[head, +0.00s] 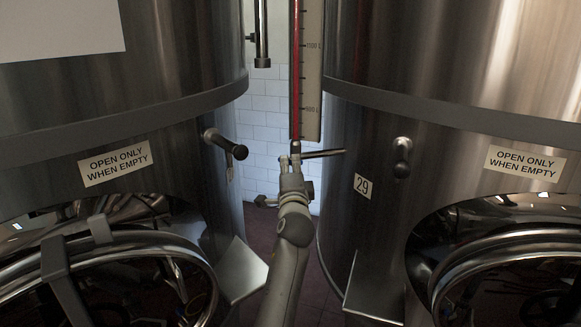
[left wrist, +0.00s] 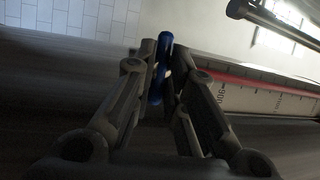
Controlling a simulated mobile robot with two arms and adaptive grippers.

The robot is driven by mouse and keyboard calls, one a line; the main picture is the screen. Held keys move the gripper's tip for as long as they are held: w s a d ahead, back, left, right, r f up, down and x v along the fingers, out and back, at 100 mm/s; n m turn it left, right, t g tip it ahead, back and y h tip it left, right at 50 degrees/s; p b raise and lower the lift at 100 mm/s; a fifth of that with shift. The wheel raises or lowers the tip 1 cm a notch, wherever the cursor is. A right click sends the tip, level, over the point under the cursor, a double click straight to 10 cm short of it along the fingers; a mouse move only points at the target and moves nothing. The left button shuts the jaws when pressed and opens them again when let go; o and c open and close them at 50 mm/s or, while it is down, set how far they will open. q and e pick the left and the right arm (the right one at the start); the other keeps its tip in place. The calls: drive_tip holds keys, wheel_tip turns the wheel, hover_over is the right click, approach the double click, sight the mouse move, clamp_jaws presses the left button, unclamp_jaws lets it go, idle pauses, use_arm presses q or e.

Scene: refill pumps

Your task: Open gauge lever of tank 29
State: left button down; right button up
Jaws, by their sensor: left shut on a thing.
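Tank 29 is the steel tank (head: 460,150) on the right in the head view, with a "29" label (head: 363,185) on its side. Its level gauge (head: 310,75), a pale scale with a red column, stands at its left edge; it also shows in the left wrist view (left wrist: 270,97). My left gripper (head: 290,160) is just below the gauge's lower end. In the left wrist view its fingers (left wrist: 162,68) are shut on the blue gauge lever (left wrist: 165,42). The fingers hide part of the lever. My right gripper is not in view.
A thin metal rod (head: 324,153) reaches right from beside my gripper to tank 29. Another steel tank (head: 120,90) stands on the left, with a black-ended tap (head: 238,151). A similar tap (head: 402,158) sticks out of tank 29. A narrow gap separates the tanks.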

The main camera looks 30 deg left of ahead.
use_arm(q)
drive_tip(key=n+g+h+p, duration=0.1)
drive_tip(key=n+p, duration=0.3)
drive_tip(key=p, duration=0.1)
drive_tip(key=r+n+g+h+p, duration=0.1)
drive_tip(key=n+h+p, duration=0.1)
drive_tip(key=n+p, duration=0.2)
drive_tip(key=n+g+h+p, duration=0.1)
drive_tip(key=n+g+p, duration=0.1)
drive_tip(key=n+p, duration=0.2)
drive_tip(key=shift+a+r+n+p, duration=0.1)
drive_tip(key=shift+r+n+p, duration=0.15)
drive_tip(key=shift+p, duration=1.6)
drive_tip(key=shift+f+n+h+p, duration=0.1)
drive_tip(key=shift+n+h+p, duration=0.7)
drive_tip(key=shift+p, duration=0.15)
drive_tip(key=shift+a+f+n+h+p, duration=0.1)
drive_tip(key=shift+n+h+p, duration=0.25)
drive_tip(key=shift+p, duration=0.2)
drive_tip(key=shift+f, duration=0.1)
drive_tip(key=c, duration=1.5)
unclamp_jaws()
drive_tip(key=shift+o, duration=0.2)
